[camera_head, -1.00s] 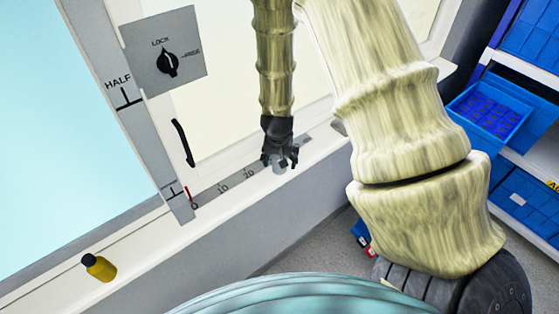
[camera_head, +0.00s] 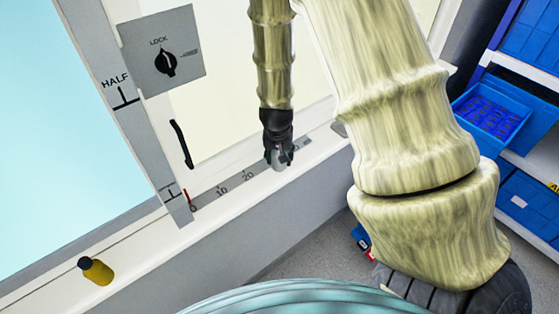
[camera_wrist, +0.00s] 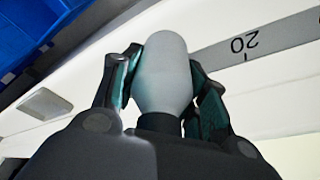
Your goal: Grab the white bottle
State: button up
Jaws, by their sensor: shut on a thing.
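The white bottle (camera_wrist: 163,75) is pale grey-white and sits between the two fingers of my gripper (camera_wrist: 160,88) in the wrist view, with its dark neck towards the palm. The fingers touch it on both sides. In the head view my gripper (camera_head: 279,157) points down at the white ledge, and the bottle (camera_head: 279,163) shows as a small grey shape between the fingertips. I cannot tell whether the bottle's base rests on the ledge.
A yellow bottle with a black cap (camera_head: 97,270) stands on the ledge (camera_head: 150,262) at the lower left. A rotary switch panel (camera_head: 163,52), a black handle (camera_head: 182,143) and a numbered scale strip (camera_head: 222,190) are behind. Blue bins (camera_head: 492,112) stand on shelves at the right.

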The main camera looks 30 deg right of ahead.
jog(key=shift+r, duration=0.45)
jog(key=s+a+p, duration=0.3)
jog(key=s+p, duration=0.1)
jog(key=s, duration=0.3)
jog(key=s+a+r+p, duration=0.1)
jog(key=s+a+p, duration=0.2)
jog(key=s, duration=0.4)
jog(key=shift+s+a+r+p, duration=0.2)
jog(key=shift+a+r+p, duration=0.1)
jog(key=shift+p, duration=0.35)
